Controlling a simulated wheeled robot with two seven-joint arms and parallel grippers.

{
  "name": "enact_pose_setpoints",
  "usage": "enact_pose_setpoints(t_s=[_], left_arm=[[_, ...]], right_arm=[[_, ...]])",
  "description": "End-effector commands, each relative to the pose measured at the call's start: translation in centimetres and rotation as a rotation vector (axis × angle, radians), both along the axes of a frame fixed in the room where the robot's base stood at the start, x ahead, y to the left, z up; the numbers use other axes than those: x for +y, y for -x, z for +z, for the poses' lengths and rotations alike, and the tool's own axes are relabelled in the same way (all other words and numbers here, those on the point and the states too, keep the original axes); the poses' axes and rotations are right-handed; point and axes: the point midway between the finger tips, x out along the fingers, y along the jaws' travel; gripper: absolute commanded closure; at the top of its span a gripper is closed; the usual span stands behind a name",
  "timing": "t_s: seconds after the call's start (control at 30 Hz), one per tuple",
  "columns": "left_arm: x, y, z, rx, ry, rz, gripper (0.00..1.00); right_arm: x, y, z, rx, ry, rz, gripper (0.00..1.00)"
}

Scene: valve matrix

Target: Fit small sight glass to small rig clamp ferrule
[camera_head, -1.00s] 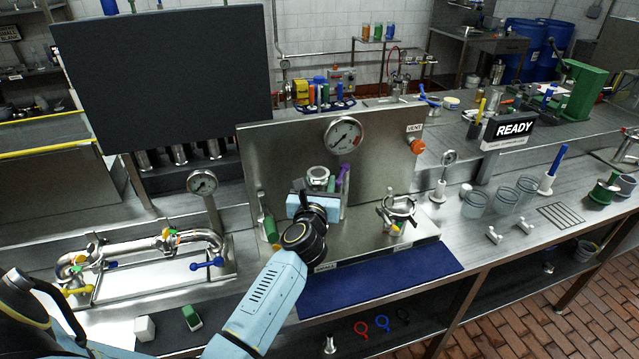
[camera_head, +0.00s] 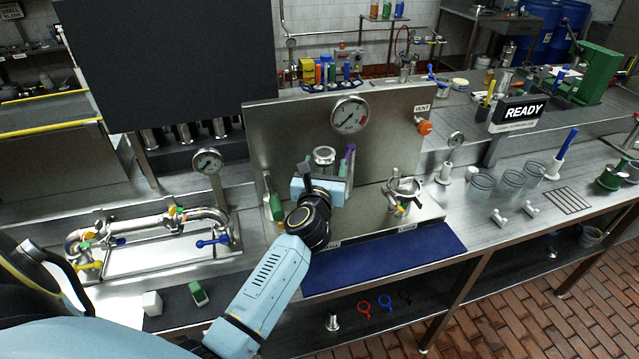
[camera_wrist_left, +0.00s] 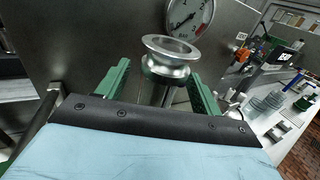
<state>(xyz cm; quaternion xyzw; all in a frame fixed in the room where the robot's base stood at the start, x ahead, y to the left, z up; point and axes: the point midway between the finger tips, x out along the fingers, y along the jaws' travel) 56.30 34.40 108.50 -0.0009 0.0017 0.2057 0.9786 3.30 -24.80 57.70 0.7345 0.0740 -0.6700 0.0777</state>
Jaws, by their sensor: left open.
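A small flanged steel piece (camera_head: 324,155) stands upright in front of the rig's steel back plate. In the left wrist view it shows as a wide lip (camera_wrist_left: 172,46) above a second ring and a narrower stem. I cannot tell whether it is the ferrule, the sight glass or both. My left gripper (camera_head: 325,172) is open; in the left wrist view its green fingers (camera_wrist_left: 160,90) lie either side of the stem, with gaps. A second steel fitting with a clamp (camera_head: 404,187) stands at the rig's right. My right gripper is not in view.
A large gauge (camera_head: 350,114) and an orange vent knob (camera_head: 424,127) sit on the back plate. A purple-handled part (camera_head: 350,157) stands close right of my gripper. A blue mat (camera_head: 385,262) lies clear in front. A pipe loop (camera_head: 150,228) is left.

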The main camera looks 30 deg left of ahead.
Motion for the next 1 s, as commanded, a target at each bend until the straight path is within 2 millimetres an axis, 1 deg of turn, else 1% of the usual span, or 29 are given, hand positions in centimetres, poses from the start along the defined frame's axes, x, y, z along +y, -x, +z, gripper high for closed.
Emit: enact_pose_setpoints(t_s=[0.3, 0.4, 0.5, 0.6, 0.7, 0.9, 0.97, 1.0], left_arm=[[-2.8, 6.3, 0.0, 0.001, 0.0, 0.0, 0.34], [-3.6, 8.1, -0.1, 0.001, 0.001, 0.0, 0.34], [-4.2, 9.5, 0.0, -0.001, 0.0, -0.001, 0.34], [-4.6, 10.4, 0.1, -0.001, 0.001, -0.001, 0.34], [-4.8, 10.9, 0.1, -0.002, -0.001, 0.0, 0.34], [-4.9, 11.0, 0.3, -0.004, -0.006, -0.002, 0.34], [-5.0, 11.0, 0.6, -0.008, -0.034, -0.013, 0.34], [-5.3, 11.1, 1.0, -0.014, -0.074, -0.03, 0.34]], right_arm=[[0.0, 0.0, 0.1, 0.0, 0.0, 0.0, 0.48], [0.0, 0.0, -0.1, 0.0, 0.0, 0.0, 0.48], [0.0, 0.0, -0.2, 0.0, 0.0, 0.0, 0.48], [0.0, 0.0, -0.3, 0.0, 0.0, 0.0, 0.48], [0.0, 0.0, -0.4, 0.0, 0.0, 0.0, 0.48], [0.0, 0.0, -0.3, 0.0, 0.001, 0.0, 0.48], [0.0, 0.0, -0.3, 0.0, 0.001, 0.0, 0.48], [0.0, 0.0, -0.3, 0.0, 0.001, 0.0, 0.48]])
